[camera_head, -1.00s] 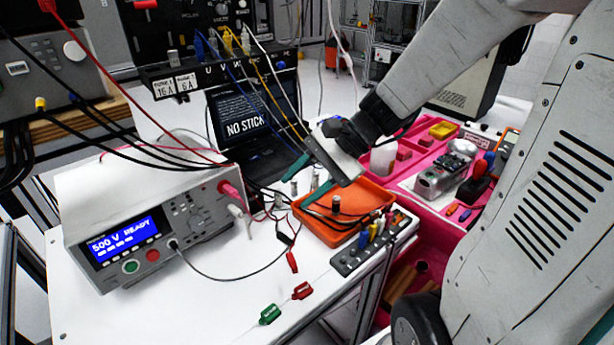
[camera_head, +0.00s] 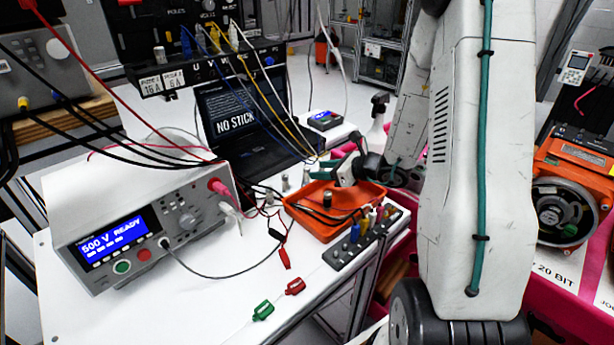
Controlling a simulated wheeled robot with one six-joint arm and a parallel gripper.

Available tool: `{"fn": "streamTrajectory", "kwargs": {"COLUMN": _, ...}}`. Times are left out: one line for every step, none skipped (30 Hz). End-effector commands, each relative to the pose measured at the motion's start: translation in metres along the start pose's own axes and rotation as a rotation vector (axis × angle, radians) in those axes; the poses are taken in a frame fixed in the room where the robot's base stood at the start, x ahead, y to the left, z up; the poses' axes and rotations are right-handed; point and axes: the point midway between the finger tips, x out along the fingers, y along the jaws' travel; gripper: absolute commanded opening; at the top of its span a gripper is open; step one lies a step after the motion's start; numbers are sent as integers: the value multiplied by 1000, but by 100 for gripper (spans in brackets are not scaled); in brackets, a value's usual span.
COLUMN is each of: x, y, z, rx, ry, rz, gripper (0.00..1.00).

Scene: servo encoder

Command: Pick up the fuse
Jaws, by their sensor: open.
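A small dark cylinder with a pale band (camera_head: 327,199) stands upright in the shallow orange tray (camera_head: 312,222); it may be the fuse. Small silvery cylinders (camera_head: 285,183) stand behind the tray's left side; I cannot tell whether one of these is the fuse instead. My gripper (camera_head: 321,169), with teal fingers, is open above the back of the tray, behind and above the dark cylinder in the picture. Nothing shows between its fingers.
A tester (camera_head: 150,215) with a blue display stands at left, its leads crossing the white table. A grey terminal block (camera_head: 362,240) with coloured plugs lies before the tray. Green (camera_head: 263,310) and red (camera_head: 295,286) clips lie in front. A laptop (camera_head: 240,118) stands behind.

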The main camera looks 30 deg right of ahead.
Motion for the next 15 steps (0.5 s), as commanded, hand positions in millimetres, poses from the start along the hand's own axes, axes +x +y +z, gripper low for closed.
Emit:
{"fn": "streamTrajectory", "kwargs": {"x": 10, "y": 0, "z": 1, "rx": -1, "ry": 1, "rz": 5, "gripper": 45}}
{"fn": "streamTrajectory", "kwargs": {"x": 14, "y": -1, "z": 2, "rx": -1, "ry": 1, "rz": 5, "gripper": 45}}
{"fn": "streamTrajectory", "kwargs": {"x": 20, "y": -2, "z": 3, "rx": -1, "ry": 1, "rz": 4, "gripper": 45}}
{"fn": "streamTrajectory", "kwargs": {"x": 24, "y": -2, "z": 3, "rx": -1, "ry": 1, "rz": 5, "gripper": 45}}
{"fn": "streamTrajectory", "kwargs": {"x": 28, "y": -1, "z": 3, "rx": -1, "ry": 1, "rz": 5, "gripper": 45}}
{"fn": "streamTrajectory", "kwargs": {"x": 32, "y": -2, "z": 3, "rx": 0, "ry": 1, "rz": 4, "gripper": 45}}
{"fn": "streamTrajectory", "kwargs": {"x": 34, "y": -2, "z": 3, "rx": 0, "ry": 1, "rz": 3, "gripper": 45}}
{"fn": "streamTrajectory", "kwargs": {"x": 36, "y": -2, "z": 3, "rx": -1, "ry": 1, "rz": 3, "gripper": 45}}
{"fn": "streamTrajectory", "kwargs": {"x": 37, "y": -2, "z": 3, "rx": -1, "ry": 1, "rz": 3, "gripper": 45}}
{"fn": "streamTrajectory", "kwargs": {"x": 38, "y": -2, "z": 3, "rx": -1, "ry": 0, "rz": 3, "gripper": 45}}
{"fn": "streamTrajectory", "kwargs": {"x": 38, "y": -2, "z": 3, "rx": -1, "ry": 0, "rz": 3, "gripper": 45}}
{"fn": "streamTrajectory", "kwargs": {"x": 38, "y": -2, "z": 3, "rx": -1, "ry": 0, "rz": 2, "gripper": 45}}
{"fn": "streamTrajectory", "kwargs": {"x": 37, "y": -2, "z": 3, "rx": -1, "ry": 0, "rz": 2, "gripper": 45}}
{"fn": "streamTrajectory", "kwargs": {"x": 37, "y": -2, "z": 3, "rx": -1, "ry": 0, "rz": 2, "gripper": 45}}
{"fn": "streamTrajectory", "kwargs": {"x": 37, "y": -2, "z": 3, "rx": -1, "ry": 0, "rz": 2, "gripper": 45}}
